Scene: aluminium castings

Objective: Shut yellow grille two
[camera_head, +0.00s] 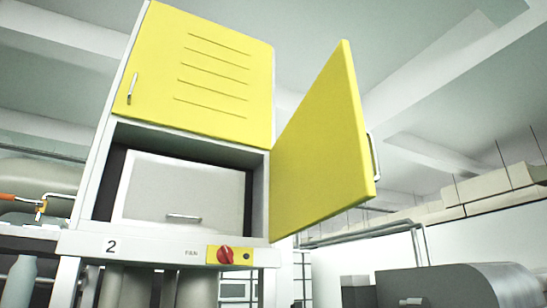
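The cabinet marked 2 (174,249) stands left of centre, seen from below. Its upper yellow louvred panel (205,75) is closed flat on the front, with a handle at its lower left. A second yellow door (325,150) stands wide open, swung out to the right of the lower opening, with its handle (374,157) on the outer edge. The opening shows a pale inner panel (180,190) with a small handle. I cannot tell from labels which yellow part is grille two. My gripper is not in view.
A red knob (225,255) on a yellow plate sits below the opening, beside the word FAN. A dark grey rounded casing (450,288) stands at lower right. Pale boxes (495,186) line a ledge at right. A pale bottle (19,281) is at lower left.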

